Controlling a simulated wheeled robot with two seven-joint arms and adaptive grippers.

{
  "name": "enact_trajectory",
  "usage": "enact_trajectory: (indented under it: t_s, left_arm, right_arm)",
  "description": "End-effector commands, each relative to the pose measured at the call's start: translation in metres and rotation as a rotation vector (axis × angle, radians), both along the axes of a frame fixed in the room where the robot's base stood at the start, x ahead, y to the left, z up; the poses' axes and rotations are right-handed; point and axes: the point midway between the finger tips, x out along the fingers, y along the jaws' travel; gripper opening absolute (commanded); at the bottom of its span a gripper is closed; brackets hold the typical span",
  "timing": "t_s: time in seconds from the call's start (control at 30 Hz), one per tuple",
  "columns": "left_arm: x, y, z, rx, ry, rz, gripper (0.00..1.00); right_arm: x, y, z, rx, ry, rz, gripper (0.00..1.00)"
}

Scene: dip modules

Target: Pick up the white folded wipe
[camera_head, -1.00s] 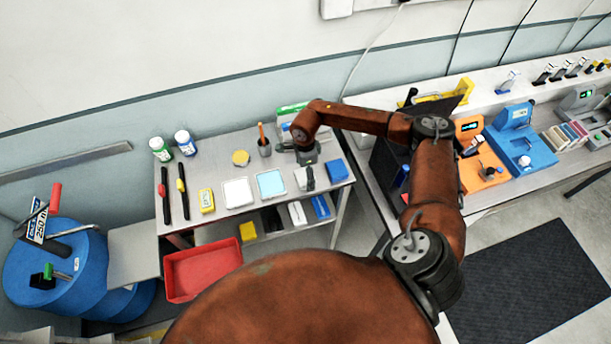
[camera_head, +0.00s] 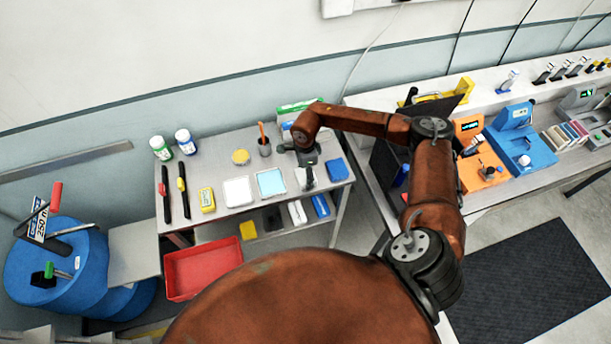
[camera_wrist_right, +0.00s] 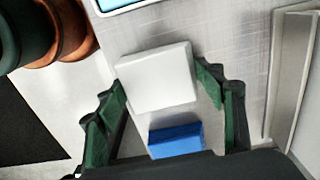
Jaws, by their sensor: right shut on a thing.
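The white folded wipe (camera_wrist_right: 157,77) sits between the two green-padded fingers of my right gripper (camera_wrist_right: 166,100) in the right wrist view. The right gripper is shut on it. In the head view my right gripper (camera_head: 309,172) points down at the right part of the grey side table (camera_head: 222,160). The wipe (camera_head: 301,182) shows only partly there, beside the dark fingers. Whether the wipe touches the table top is hard to tell. My left gripper is not in view.
A blue block (camera_head: 337,169) stands just right of the gripper. A tray with a light-blue surface (camera_head: 271,183) and a white tray (camera_head: 237,191) lie to the left. A dark cup with an orange handle (camera_head: 264,147) stands behind. A red bin (camera_head: 202,272) is below the table.

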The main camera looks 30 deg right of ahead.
Motion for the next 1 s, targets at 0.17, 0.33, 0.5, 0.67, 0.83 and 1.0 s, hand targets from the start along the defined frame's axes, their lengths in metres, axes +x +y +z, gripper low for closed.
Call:
enact_trajectory:
  t_s: [0.17, 0.33, 0.5, 0.67, 0.83, 1.0]
  left_arm:
    - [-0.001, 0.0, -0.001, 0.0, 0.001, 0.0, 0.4]
    - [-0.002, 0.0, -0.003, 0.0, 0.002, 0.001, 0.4]
    - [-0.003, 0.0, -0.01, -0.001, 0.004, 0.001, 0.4]
    - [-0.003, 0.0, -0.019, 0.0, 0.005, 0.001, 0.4]
    - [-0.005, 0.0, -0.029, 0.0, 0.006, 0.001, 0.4]
    - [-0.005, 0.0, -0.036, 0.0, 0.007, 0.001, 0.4]
  right_arm:
    - [0.0, 0.0, 0.003, 0.0, -0.001, 0.0, 0.47]
    - [0.001, 0.0, 0.018, 0.001, -0.002, 0.001, 0.47]
    - [-0.013, -0.001, 0.045, -0.001, -0.003, 0.003, 0.47]
    - [-0.045, 0.001, 0.083, -0.003, -0.003, 0.002, 0.47]
    - [-0.087, 0.003, 0.104, -0.003, 0.0, 0.003, 0.47]
    - [-0.118, 0.006, 0.118, -0.001, -0.001, 0.001, 0.47]
